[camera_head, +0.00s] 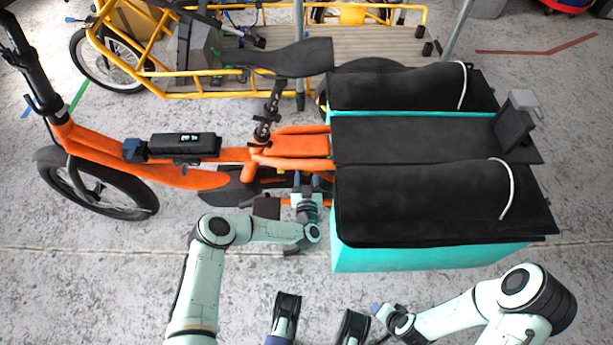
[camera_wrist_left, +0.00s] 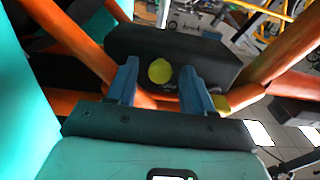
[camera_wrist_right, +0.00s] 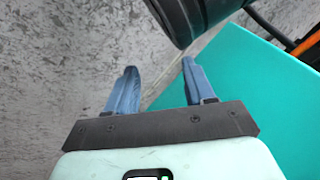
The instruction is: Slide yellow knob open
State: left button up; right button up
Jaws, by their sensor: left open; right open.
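The yellow knob (camera_wrist_left: 160,71) is round and sits on a black housing (camera_wrist_left: 205,52) between orange frame tubes, in the left wrist view. My left gripper (camera_wrist_left: 158,78) is open. Its two blue fingers appear on either side of the knob, with gaps between; I cannot tell how deep they reach. In the head view my left gripper (camera_head: 307,198) is beside the orange bike's (camera_head: 190,178) frame, below the seat, and the knob is hidden there. My right gripper (camera_wrist_right: 160,82) is open and empty, over the floor beside a teal box.
The teal cargo box (camera_head: 430,256) with black covers (camera_head: 440,200) stands right of my left gripper. A small yellow piece (camera_wrist_left: 221,103) shows beside the right finger. A yellow cargo bike (camera_head: 180,93) stands behind. The floor at front left is clear.

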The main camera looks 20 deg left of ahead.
aim_at(293, 167)
pick_arm(q)
grip_shut()
jog(key=a, duration=0.2)
jog(key=s+a+p, duration=0.1)
jog(key=shift+a+r, duration=0.1)
jog(key=shift+a, duration=0.25)
jog(key=shift+s+a, duration=0.1)
jog(key=shift+a, duration=0.2)
pick_arm(e)
jog(key=shift+s+a+r, duration=0.2)
jog(key=shift+a+r, duration=0.05)
jog(key=shift+r, duration=0.25)
jog(key=shift+s+a+r, duration=0.15)
jog(key=shift+a+r, duration=0.1)
jog(key=shift+r, duration=0.25)
pick_arm(q)
grip_release()
jog(key=shift+a, duration=0.1)
jog(key=shift+s+p, duration=0.1)
jog(key=shift+p, duration=0.2)
